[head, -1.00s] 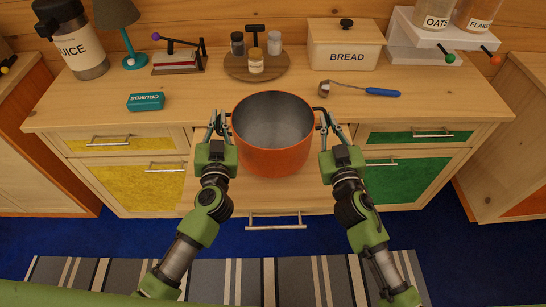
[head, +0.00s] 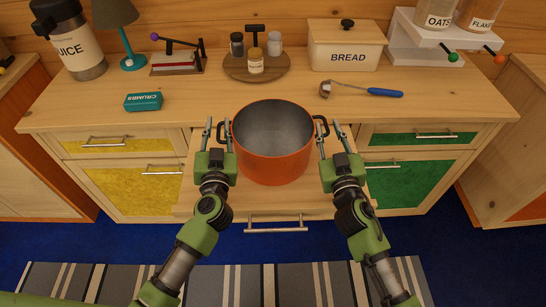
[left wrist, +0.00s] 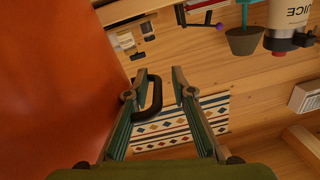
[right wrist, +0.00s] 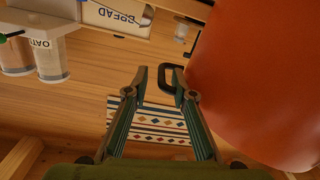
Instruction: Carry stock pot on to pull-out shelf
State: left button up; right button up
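The orange stock pot (head: 272,158) stands upright and empty on the pale wooden pull-out shelf (head: 225,201), in front of the counter. Its two dark side handles show in the wrist views, the left one (left wrist: 153,96) and the right one (right wrist: 168,78). My left gripper (head: 214,121) is open at the left handle, which lies between its fingers, nearer the pot-side one. My right gripper (head: 328,125) is open at the right handle, which is beside its pot-side finger. The shelf under the pot is hidden.
The counter (head: 190,110) behind holds a teal crumbs box (head: 143,102), a ladle (head: 360,90), a round spice tray (head: 232,70) and a bread box (head: 345,48). A patterned mat (left wrist: 185,125) shows past the fingers in both wrist views. Yellow and green drawers flank the shelf.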

pick_arm(q)
jog(key=shift+s+d+f, duration=0.1)
jog(key=shift+s, duration=0.15)
pick_arm(e)
jog(key=shift+s, duration=0.1)
pick_arm(q)
jog(key=s+d, duration=0.1)
jog(key=s, duration=1)
jog(key=shift+s+d, duration=0.2)
jog(key=shift+d, duration=0.05)
pick_arm(e)
jog(key=s+d, duration=0.1)
jog(key=s, duration=1)
jog(key=shift+s+d, duration=0.25)
jog(key=shift+s, duration=0.1)
